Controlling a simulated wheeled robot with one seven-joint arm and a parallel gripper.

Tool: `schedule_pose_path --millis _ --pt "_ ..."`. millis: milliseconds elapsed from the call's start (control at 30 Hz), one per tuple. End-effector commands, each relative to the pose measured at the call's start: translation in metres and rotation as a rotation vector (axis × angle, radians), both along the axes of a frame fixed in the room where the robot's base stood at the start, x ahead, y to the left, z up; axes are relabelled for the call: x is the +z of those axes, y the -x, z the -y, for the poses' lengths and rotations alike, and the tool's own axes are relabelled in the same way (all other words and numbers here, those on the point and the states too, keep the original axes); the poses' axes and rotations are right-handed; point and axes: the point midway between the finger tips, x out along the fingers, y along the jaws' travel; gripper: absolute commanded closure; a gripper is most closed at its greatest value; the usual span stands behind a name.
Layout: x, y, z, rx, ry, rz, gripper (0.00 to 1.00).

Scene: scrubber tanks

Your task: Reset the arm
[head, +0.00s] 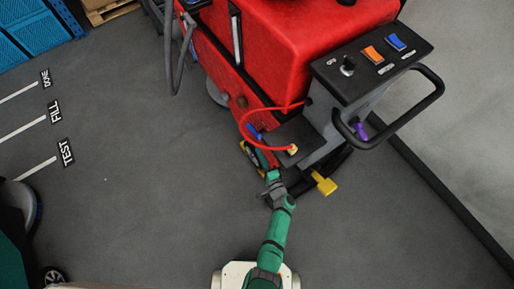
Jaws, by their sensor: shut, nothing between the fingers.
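My green arm (274,238) reaches up from the bottom centre, stretched out toward the red scrubber machine (272,42). My gripper (262,155) is at the arm's far end, by the machine's lower rear, close under a looping red hose (243,128). It is shut and holds nothing. The fingertips are small and partly lost against the dark parts, so I cannot tell whether they touch the machine.
The machine has a black control panel (371,61), a looped handle (437,92) and a yellow pedal (324,183). Floor bays marked DONE, FILL and TEST (66,152) are at left. A dark strip (440,187) crosses the right. Grey floor is clear around my arm.

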Motion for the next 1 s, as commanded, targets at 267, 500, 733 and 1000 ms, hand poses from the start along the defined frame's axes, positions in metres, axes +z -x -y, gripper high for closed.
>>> schedule_pose_path --millis 267,500,733,1000 --pt "0.0 0.004 0.002 0.0 0.0 -0.001 1.0" --pt "0.0 0.004 0.002 0.0 0.0 0.0 1.0" --pt "-0.003 0.008 0.002 0.004 0.011 -0.008 1.0" --pt "-0.047 0.089 0.0 0.069 0.257 -0.154 1.0"
